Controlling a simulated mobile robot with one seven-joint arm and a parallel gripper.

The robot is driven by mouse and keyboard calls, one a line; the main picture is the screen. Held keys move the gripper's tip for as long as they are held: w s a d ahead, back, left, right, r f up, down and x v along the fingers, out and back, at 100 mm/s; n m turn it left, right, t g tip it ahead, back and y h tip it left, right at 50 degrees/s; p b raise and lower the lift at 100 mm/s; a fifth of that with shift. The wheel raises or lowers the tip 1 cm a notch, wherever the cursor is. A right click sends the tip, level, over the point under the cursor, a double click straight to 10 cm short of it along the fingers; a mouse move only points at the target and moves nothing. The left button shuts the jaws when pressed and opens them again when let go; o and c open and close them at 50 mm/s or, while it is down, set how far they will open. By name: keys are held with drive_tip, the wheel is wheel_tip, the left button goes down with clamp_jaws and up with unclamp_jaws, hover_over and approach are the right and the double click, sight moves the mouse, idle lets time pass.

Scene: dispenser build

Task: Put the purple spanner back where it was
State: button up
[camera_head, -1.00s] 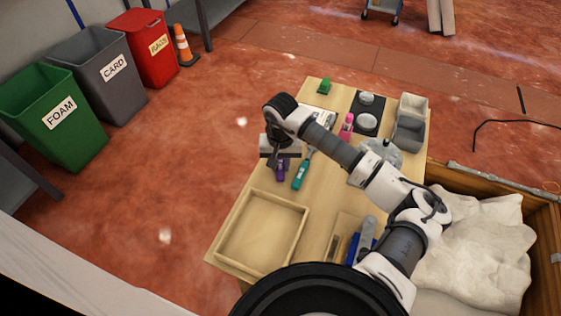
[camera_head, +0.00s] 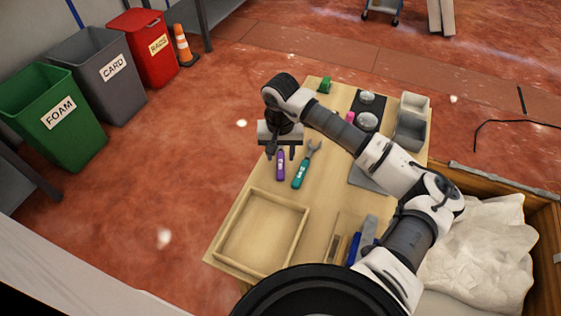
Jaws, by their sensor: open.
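The purple spanner (camera_head: 280,167) lies on the wooden table, left of a teal spanner (camera_head: 304,168). Its upper end is partly hidden by my gripper. My gripper (camera_head: 281,153) is open, just above the upper end of the purple spanner, with a finger on either side. I cannot tell whether the fingers touch it. The teal spanner lies beside it, with its open metal head showing at the upper right.
An empty wooden tray (camera_head: 231,222) sits at the table's front left. Grey bins (camera_head: 409,132) stand at the back right, near a black pad with round pieces (camera_head: 368,98). A green item (camera_head: 324,85) lies at the far edge. The table (camera_head: 268,186) is clear around the handles.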

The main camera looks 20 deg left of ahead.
wheel_tip(320, 180, up, 8)
drive_tip(key=b, duration=0.1)
drive_tip(key=shift+f, duration=0.15)
drive_tip(key=shift+s+f, duration=0.1)
idle(0.4)
